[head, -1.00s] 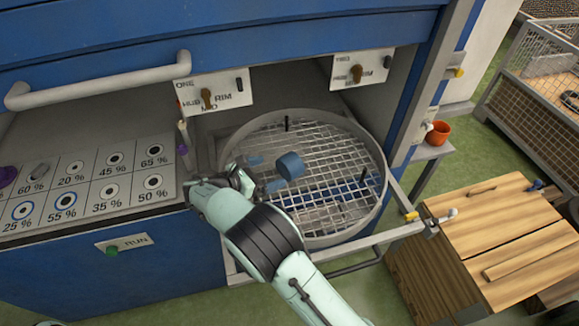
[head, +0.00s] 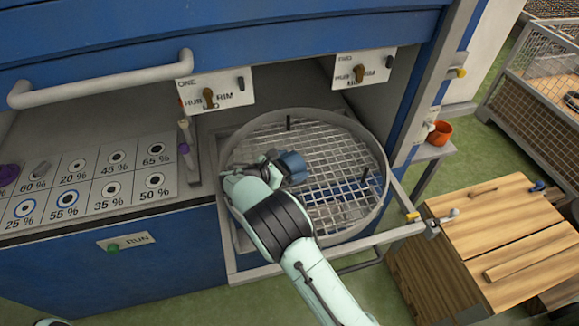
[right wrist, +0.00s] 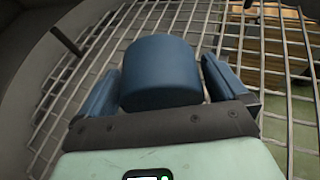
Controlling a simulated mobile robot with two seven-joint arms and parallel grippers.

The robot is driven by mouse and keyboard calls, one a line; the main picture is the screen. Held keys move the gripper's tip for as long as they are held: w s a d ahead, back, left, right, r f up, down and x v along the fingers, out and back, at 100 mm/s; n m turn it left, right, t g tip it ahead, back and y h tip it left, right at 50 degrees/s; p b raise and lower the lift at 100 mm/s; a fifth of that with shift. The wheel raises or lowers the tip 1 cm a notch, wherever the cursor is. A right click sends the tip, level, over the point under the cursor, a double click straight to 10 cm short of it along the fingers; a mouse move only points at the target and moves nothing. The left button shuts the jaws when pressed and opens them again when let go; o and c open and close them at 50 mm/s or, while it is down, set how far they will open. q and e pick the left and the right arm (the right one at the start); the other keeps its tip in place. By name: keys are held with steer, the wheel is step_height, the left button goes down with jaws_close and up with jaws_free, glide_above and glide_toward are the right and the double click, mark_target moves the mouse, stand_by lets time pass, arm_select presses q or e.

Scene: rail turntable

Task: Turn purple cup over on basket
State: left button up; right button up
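A round, wire-mesh basket (head: 378,205) with a grey rim sits in the open bay of the blue machine. A blue cup-like cylinder (head: 293,163) is on the mesh, partly hidden by my right gripper (head: 283,168). In the right wrist view the cylinder (right wrist: 162,75) lies between the two blue fingers of the right gripper (right wrist: 162,90), which look open around it with narrow gaps. A purple object (head: 8,174), cut off by the left edge of the head view, lies on the percent panel; I cannot tell whether it is a cup. My left gripper is not in view.
Thin upright pins (head: 289,122) stand in the basket. A percent panel (head: 95,180) and a purple-banded tool (head: 185,140) are to its left. Hanging cards (head: 215,92) overhang the bay. An orange cup (head: 440,133) and a wooden box (head: 490,235) are at right.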

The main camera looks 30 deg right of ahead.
steer(key=c, duration=0.8)
step_height(320, 180, up, 19)
steer(key=p, duration=0.2)
steer(key=shift+c, duration=0.2)
steer(key=m+g+y, duration=0.3)
steer(key=y, duration=0.2)
glide_above(290, 158)
steer(key=s+d, duration=0.5)
step_height(290, 158, down, 10)
steer(key=s+f+m+y+b, duration=0.1)
steer(key=s+f+y, duration=0.2)
steer(key=s+y, duration=0.15)
arm_select(q)
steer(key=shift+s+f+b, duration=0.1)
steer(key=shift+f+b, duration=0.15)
steer(key=shift+b, duration=0.45)
arm_select(e)
steer(key=r+m+t+y, duration=0.1)
steer(key=y, duration=0.1)
steer(key=a+r+m+y, duration=0.1)
steer(key=r+y, duration=0.1)
steer(key=y, duration=0.1)
steer(key=a+r+m+t+y, duration=0.1)
steer(key=y, duration=0.2)
steer(key=shift+s+a+r+t, duration=0.15)
steer(key=shift+s+r+t, duration=0.05)
steer(key=shift+s+t, duration=0.1)
